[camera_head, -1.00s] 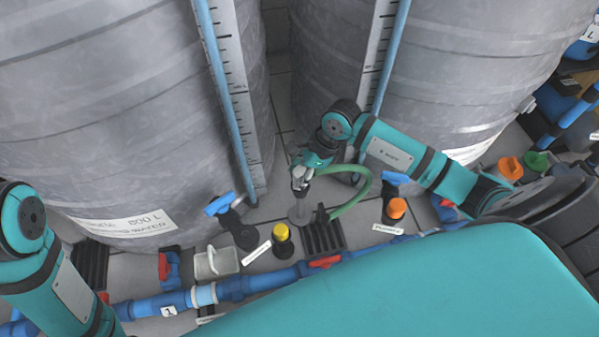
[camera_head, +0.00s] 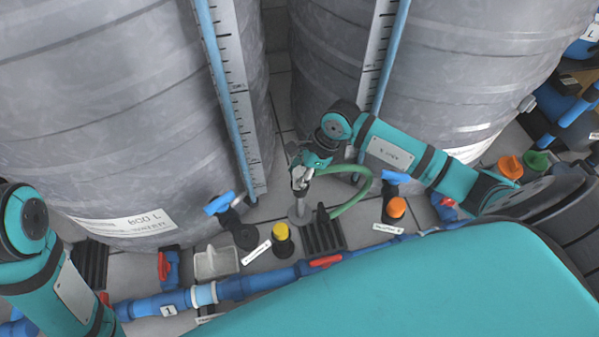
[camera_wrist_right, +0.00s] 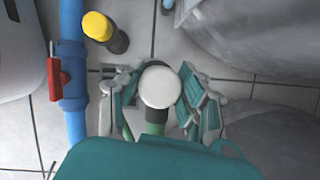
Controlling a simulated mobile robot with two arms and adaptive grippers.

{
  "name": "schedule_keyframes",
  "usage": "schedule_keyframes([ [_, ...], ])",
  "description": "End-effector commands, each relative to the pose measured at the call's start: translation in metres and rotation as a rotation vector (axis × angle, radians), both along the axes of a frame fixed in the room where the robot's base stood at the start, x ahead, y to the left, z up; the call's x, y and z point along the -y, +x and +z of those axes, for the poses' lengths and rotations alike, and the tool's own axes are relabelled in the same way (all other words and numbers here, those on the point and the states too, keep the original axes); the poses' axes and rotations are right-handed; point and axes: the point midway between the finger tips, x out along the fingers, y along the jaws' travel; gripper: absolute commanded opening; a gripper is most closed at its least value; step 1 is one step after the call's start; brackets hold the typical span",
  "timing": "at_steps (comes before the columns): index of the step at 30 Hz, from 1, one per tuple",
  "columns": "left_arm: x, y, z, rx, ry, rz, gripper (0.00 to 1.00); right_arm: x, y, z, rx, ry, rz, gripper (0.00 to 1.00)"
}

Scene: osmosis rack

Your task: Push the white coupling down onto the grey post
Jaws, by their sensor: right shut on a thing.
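The white coupling (camera_wrist_right: 160,87) shows in the right wrist view as a round white cap with a dark part and the green hose below it. My right gripper (camera_wrist_right: 158,96) is shut on it, one finger on each side. In the head view my right gripper (camera_head: 301,178) hangs over the grey post (camera_head: 300,211), which stands upright on the floor. The coupling is mostly hidden by the fingers there, so I cannot tell how far it sits on the post. The green hose (camera_head: 352,200) curves off to the right. My left arm shows at the left edge; its gripper is out of view.
Two large grey tanks (camera_head: 110,110) stand behind. A black slotted block (camera_head: 323,236) and a yellow-capped fitting (camera_head: 281,232) are close to the post. A blue pipe (camera_head: 240,287) with a red valve handle (camera_head: 325,261) runs in front. An orange-capped fitting (camera_head: 396,208) stands to the right.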

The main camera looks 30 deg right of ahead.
Motion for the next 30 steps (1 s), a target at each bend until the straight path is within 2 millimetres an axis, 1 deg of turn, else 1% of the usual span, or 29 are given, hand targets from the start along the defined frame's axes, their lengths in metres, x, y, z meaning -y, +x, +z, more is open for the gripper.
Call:
schedule_keyframes([
  [4, 0.001, -0.003, 0.003, 0.017, 0.003, 0.001, 0.36, 0.0, 0.0, -0.004, 0.001, 0.0, 0.0, 0.09],
  [5, 0.001, -0.004, 0.004, 0.021, 0.003, 0.002, 0.36, 0.0, 0.0, -0.004, 0.001, 0.0, 0.0, 0.38],
  [9, 0.0, -0.007, 0.006, 0.029, 0.002, 0.001, 0.36, 0.0, 0.0, -0.003, 0.001, 0.0, 0.0, 0.57],
  [11, 0.0, -0.007, 0.006, 0.03, 0.001, 0.0, 0.36, 0.0, 0.0, -0.003, 0.001, 0.0, 0.0, 0.64],
  [19, -0.001, -0.005, 0.005, 0.023, -0.007, -0.002, 0.36, 0.001, 0.0, -0.002, 0.0, 0.0, 0.0, 0.64],
  [22, -0.001, -0.005, 0.005, 0.022, -0.006, -0.002, 0.36, 0.003, -0.001, 0.004, 0.001, -0.001, 0.001, 0.64],
  [26, -0.001, -0.005, 0.005, 0.024, -0.005, -0.002, 0.36, 0.011, -0.003, 0.023, 0.004, -0.003, 0.0, 0.64],
  [30, 0.0, -0.006, 0.005, 0.024, -0.003, -0.001, 0.36, 0.022, -0.009, 0.051, 0.004, -0.004, 0.001, 0.64],
])
